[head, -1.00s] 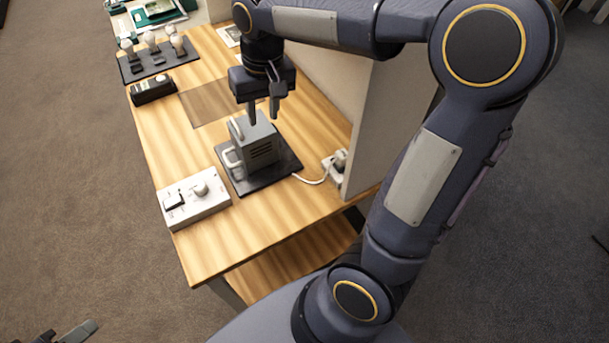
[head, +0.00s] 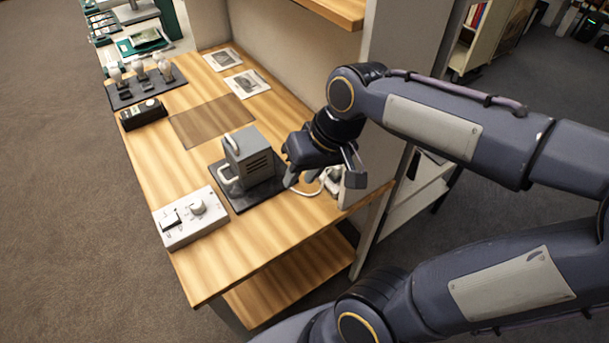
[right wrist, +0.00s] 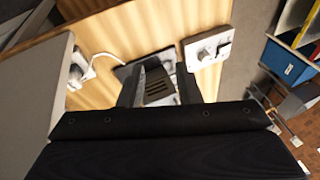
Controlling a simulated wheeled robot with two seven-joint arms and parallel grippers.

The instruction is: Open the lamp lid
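The lamp housing (head: 255,160) is a grey box with slotted vents on its side, standing upright on a black base plate (head: 246,195). A light handle (head: 231,144) is on its top, and a pale loop (head: 229,181) sticks out on its left side. Its top looks shut. My right gripper (head: 323,174) is just right of the housing, apart from it, with fingers spread and nothing between them. In the right wrist view, the vented housing (right wrist: 157,90) shows beyond and between the open fingers (right wrist: 159,88). My left gripper is not in view.
A white control box (head: 191,217) with a knob sits at the table's front left. A white socket (head: 333,184) with a cable is partly hidden behind my right gripper. A rack of bulbs (head: 123,101) and a black device (head: 143,115) stand farther back. A brown mat (head: 212,120) is bare.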

